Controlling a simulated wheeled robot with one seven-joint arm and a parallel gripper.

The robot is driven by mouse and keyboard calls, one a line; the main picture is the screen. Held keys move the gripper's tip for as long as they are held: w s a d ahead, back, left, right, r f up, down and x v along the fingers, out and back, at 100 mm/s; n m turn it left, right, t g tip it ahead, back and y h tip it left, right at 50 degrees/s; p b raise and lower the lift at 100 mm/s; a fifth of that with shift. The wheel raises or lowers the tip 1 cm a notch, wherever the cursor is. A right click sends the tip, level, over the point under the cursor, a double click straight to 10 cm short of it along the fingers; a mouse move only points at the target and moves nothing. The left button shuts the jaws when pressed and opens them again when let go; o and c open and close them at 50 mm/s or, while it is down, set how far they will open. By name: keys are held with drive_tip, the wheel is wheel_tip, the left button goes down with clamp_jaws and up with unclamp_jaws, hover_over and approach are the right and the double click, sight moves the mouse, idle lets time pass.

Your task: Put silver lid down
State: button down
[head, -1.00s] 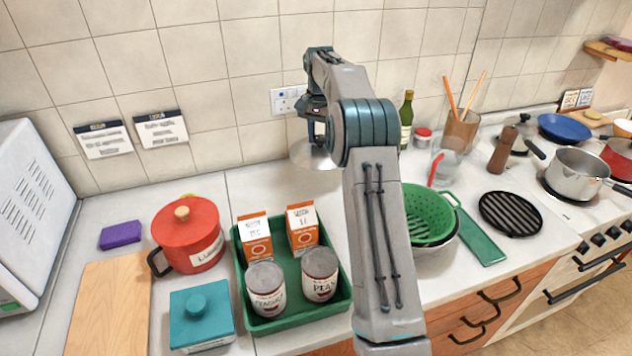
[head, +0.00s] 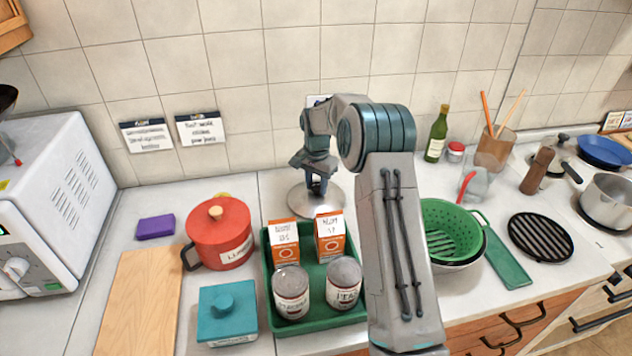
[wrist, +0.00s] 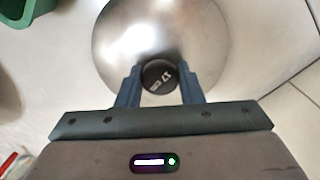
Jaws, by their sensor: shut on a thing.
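The silver lid (head: 322,200) is a round, shiny metal disc at the back of the counter, behind the green tray. My gripper (head: 316,190) is above the lid, pointing down. In the wrist view my gripper (wrist: 160,84) has its two fingers on either side of the knob, shut on it. The lid looks level and at or close to the counter top; I cannot tell whether it touches.
The green tray (head: 270,310) with cartons and cans stands just in front of the lid. A red pot (head: 222,240) is to the left. A green colander (head: 450,230) and a bottle (head: 436,135) are to the right. The tiled wall is close behind.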

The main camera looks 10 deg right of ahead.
drive_tip(key=shift+f, duration=0.15)
drive_tip(key=c, duration=1)
unclamp_jaws()
